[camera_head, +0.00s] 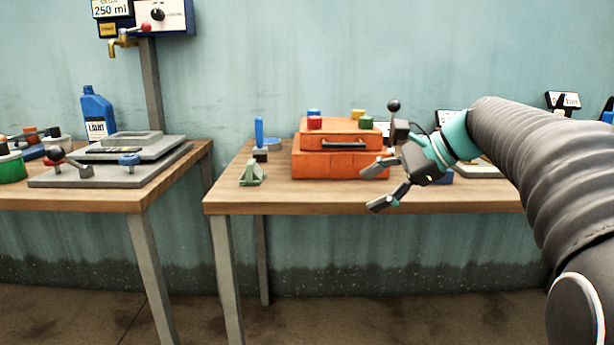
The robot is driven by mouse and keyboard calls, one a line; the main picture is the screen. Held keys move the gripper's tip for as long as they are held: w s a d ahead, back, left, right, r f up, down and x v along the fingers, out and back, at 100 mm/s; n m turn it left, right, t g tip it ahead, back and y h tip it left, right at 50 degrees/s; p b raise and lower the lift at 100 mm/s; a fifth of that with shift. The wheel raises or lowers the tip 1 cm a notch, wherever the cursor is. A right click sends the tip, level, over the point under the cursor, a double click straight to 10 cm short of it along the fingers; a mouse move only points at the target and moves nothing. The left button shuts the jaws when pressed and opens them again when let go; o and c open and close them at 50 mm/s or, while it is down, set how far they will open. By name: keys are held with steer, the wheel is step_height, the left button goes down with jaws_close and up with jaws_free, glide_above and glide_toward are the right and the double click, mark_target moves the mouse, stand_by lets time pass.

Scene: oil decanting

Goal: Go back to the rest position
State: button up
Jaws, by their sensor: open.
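My gripper (380,186) is open and empty. It hangs in front of the right table, at the right end of an orange toolbox (310,165), with its fingers spread and pointing left. My arm comes in from the right side of the picture and hides part of the right table. The toolbox is shut, has a dark handle on its front, and carries small red, blue, yellow and green pieces on top.
The right table (300,201) also bears a small green stand (252,175) and an upright blue piece (259,131). The left table (110,200) bears a blue bottle (97,112) and a grey plate fixture (85,176). A gap separates the tables. A dispenser (165,17) with a tap stands behind.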

steer(key=s+d+f+n+h, duration=0.1)
steer(key=s+f+n+h, duration=0.3)
steer(key=s+f+n, duration=0.3)
steer(key=s+d+f+n+t+h, duration=0.1)
steer(key=s+f+n+h, duration=0.4)
steer(key=s+f, duration=0.8)
steer(key=s+d+n, duration=0.1)
steer(key=s+n, duration=0.1)
steer(key=s, duration=0.4)
steer(key=shift+n, duration=0.4)
